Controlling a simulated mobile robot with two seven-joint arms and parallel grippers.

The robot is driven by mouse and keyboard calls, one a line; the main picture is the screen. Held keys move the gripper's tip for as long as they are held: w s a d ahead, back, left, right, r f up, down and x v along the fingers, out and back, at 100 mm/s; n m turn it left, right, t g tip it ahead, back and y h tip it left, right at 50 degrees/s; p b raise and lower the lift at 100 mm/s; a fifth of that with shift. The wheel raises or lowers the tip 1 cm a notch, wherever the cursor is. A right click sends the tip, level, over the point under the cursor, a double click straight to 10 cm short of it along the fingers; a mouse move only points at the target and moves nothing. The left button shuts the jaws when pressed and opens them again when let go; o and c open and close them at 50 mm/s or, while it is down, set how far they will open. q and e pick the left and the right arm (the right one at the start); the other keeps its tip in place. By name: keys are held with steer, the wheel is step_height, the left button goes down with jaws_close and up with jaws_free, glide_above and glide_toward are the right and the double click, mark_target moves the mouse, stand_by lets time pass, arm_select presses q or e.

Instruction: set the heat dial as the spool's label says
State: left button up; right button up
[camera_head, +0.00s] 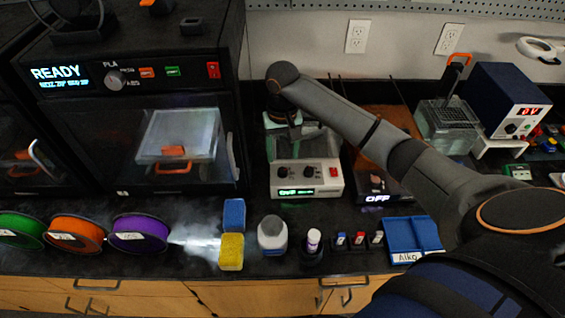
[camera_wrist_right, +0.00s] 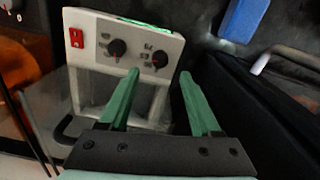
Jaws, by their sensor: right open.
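A black printer has a round grey dial (camera_head: 115,79) on its front, with PLA and ABS marks around it and a READY display. Three spools, green (camera_head: 20,231), orange (camera_head: 76,235) and purple (camera_head: 140,234), stand along the counter's front; their white labels are too small to read. A white device (camera_head: 305,180) has two dark knobs and a red switch. In the right wrist view, its knobs (camera_wrist_right: 117,47) and (camera_wrist_right: 159,59) lie just past my right gripper (camera_wrist_right: 160,75), whose green fingers are open and empty. My left gripper is out of view.
A blue tray (camera_head: 411,240) stands further right. Whitish haze hangs beside the purple spool. My right arm spans the middle of the view.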

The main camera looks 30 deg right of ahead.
mark_target(283, 170)
step_height(283, 170, up, 7)
steer(key=shift+f, duration=0.2)
stand_by(0.6)
